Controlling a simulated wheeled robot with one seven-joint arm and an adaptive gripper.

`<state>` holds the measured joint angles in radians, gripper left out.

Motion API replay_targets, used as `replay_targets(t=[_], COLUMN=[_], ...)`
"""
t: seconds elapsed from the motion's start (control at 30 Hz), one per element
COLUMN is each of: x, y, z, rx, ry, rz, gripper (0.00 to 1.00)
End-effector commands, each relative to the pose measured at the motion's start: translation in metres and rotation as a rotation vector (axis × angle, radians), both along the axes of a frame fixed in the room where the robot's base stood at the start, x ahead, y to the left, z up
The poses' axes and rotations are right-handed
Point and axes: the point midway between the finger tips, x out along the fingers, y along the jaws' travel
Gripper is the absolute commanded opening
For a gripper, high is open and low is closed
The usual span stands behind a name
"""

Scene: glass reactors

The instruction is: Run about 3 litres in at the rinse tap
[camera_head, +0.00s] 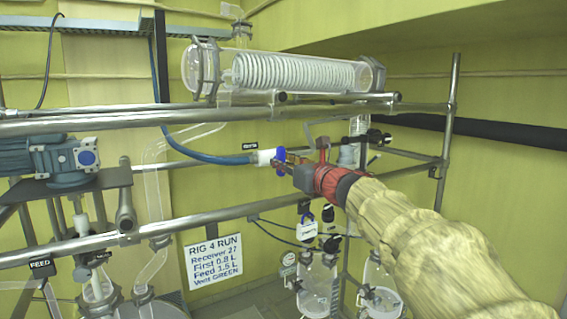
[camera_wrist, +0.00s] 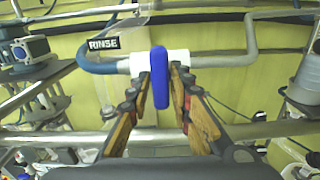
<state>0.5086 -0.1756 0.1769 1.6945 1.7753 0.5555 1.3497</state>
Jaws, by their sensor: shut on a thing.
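The rinse tap has a white body (camera_head: 264,157) on the end of a blue hose, below a small black RINSE label (camera_head: 250,145). In the wrist view the white body (camera_wrist: 139,63) sits on a level line, and the label (camera_wrist: 103,44) reads RINSE. Its blue handle (camera_wrist: 160,78) stands upright in that picture, crosswise to the line. The handle (camera_head: 281,155) also shows in the head view. My gripper (camera_head: 284,164) reaches it from the right. In the wrist view its fingers (camera_wrist: 161,82) are shut on the handle, one on each side.
Steel rails (camera_head: 150,233) run across the rig in front. A glass condenser (camera_head: 290,73) lies above. Glass vessels (camera_head: 318,285) hang below, near a tagged valve (camera_head: 306,228). A sign (camera_head: 213,262) lists rig values. A blue motor (camera_head: 70,158) is at left.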

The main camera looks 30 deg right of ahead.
Motion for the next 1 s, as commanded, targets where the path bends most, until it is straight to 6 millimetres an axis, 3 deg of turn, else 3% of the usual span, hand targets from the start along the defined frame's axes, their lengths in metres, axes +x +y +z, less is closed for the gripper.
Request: replay_targets(t=[0.13, 0.17, 0.37, 0.77, 1.0], x=[0.000, 0.000, 0.000, -0.005, -0.045], y=[0.000, 0.000, 0.000, -0.001, -0.003], z=[-0.001, -0.001, -0.001, 0.000, 0.001], rx=[-0.001, -0.001, -0.002, -0.003, -0.005], ry=[0.000, 0.000, 0.000, 0.000, -0.002], rz=[0.000, 0.000, 0.000, -0.001, -0.003], gripper=[0.00, 0.22, 0.34, 0.35, 0.35])
